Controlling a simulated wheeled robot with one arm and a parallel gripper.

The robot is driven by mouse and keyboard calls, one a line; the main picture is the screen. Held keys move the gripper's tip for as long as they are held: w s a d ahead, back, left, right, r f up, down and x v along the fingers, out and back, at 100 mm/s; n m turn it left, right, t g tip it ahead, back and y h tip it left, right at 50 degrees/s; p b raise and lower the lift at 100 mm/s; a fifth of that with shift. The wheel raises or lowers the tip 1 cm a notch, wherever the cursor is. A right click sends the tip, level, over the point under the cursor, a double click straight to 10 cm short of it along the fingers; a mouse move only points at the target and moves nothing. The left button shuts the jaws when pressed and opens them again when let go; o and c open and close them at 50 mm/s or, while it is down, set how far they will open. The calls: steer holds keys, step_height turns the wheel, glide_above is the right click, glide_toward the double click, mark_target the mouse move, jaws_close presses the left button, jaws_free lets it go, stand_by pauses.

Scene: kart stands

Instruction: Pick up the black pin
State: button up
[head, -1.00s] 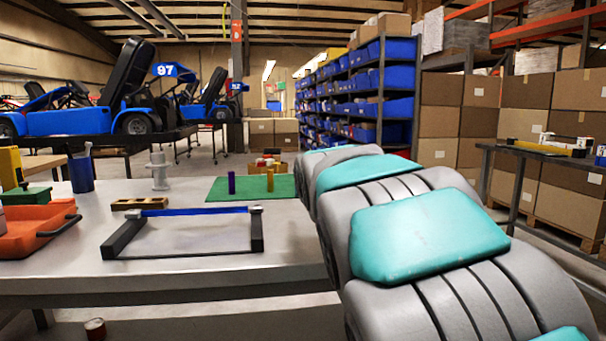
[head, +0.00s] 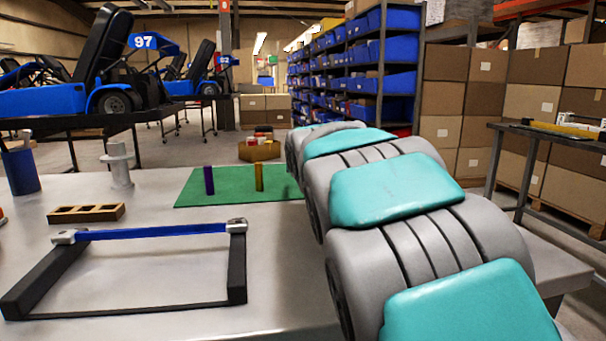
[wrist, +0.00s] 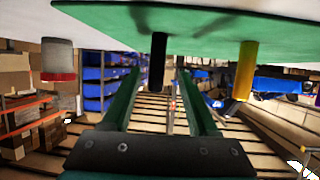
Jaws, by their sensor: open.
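The black pin (wrist: 157,62) shows in the wrist view, which is upside down. It stands on the green mat (wrist: 110,18) and appears between the two green fingers of my open gripper (wrist: 165,90). The fingers look apart from it, and I cannot tell how deep it is between them. In the head view my arm hides the gripper and the black pin. The mat (head: 225,198) there shows a purple pin (head: 208,180) and a yellow pin (head: 259,178), both upright. The yellow pin (wrist: 245,70) also shows beside the right finger in the wrist view.
A black frame with a blue bar (head: 155,232) lies on the grey table (head: 150,190). A brown block with holes (head: 87,213), a grey spool-like part (head: 120,165) and a blue cup (head: 20,170) stand left. A grey cylinder with a red end (wrist: 57,60) is left in the wrist view.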

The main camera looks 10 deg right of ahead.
steer(key=shift+d+p+x, duration=0.1)
steer(key=shift+p+x, duration=0.1)
steer(key=shift+x, duration=1.05)
steer(key=shift+d+p+x, duration=0.15)
steer(key=shift+x, duration=1.1)
steer(key=shift+r, duration=0.15)
jaws_close()
